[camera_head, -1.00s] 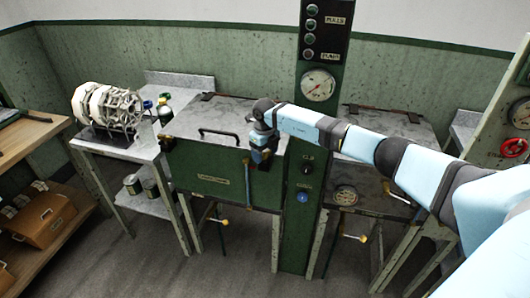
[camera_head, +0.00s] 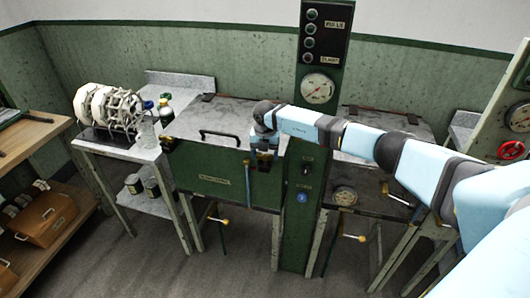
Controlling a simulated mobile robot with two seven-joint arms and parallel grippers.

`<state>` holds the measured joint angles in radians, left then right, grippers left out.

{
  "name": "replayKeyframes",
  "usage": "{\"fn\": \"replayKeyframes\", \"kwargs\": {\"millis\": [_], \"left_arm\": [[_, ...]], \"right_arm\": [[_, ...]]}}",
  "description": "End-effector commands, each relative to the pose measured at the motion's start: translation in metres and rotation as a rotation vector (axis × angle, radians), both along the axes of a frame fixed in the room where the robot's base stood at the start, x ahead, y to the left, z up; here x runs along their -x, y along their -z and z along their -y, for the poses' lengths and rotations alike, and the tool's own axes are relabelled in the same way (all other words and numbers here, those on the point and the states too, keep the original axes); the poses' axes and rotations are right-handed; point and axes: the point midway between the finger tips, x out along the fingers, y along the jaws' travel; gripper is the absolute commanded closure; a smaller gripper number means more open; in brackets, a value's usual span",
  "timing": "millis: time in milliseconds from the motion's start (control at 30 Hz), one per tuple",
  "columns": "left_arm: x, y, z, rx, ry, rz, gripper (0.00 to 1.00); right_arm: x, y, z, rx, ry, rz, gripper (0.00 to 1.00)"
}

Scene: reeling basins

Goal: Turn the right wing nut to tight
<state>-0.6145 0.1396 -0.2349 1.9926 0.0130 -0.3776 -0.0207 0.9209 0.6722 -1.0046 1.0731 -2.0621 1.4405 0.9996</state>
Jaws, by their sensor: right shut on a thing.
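The left green basin (camera_head: 215,188) has a grey lid (camera_head: 232,120) with a dark bar handle (camera_head: 219,133), and the lid is down. A brass wing nut (camera_head: 168,143) shows at its front left corner. My right gripper (camera_head: 263,161) points down at the front right corner of this basin, shut on the right wing nut there. The gripper hides that nut, so its angle cannot be seen. A thin rod (camera_head: 247,182) hangs on the basin's front beside the gripper. My left gripper is not in view.
A green column (camera_head: 301,225) with gauge (camera_head: 317,88) stands close right of my gripper. Beyond it is a second basin with a grey lid (camera_head: 365,125). A side table (camera_head: 110,148) at left holds a white reel and bottles.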

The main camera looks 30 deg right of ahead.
Motion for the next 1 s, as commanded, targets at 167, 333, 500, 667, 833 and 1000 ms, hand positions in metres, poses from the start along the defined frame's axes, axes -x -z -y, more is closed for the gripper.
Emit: {"fn": "replayKeyframes", "kwargs": {"millis": [167,333,500,667,833,1000], "left_arm": [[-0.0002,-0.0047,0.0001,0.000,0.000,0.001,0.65],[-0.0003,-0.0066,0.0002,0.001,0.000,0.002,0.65],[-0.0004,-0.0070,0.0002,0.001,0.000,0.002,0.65],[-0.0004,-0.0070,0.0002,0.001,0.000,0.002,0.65],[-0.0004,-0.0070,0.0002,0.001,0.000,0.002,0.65],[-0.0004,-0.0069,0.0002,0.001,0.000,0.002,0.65]], "right_arm": [[-0.0007,-0.0020,0.0003,0.000,0.091,0.001,0.56],[-0.0007,-0.0018,0.0004,0.000,0.144,0.001,0.56],[-0.0008,-0.0016,0.0004,0.001,0.167,0.002,0.56],[-0.0007,-0.0014,0.0005,0.001,0.172,0.002,0.56],[-0.0008,-0.0014,0.0006,0.001,0.172,0.002,0.56],[-0.0007,-0.0013,0.0005,0.001,0.171,0.002,0.09]]}}
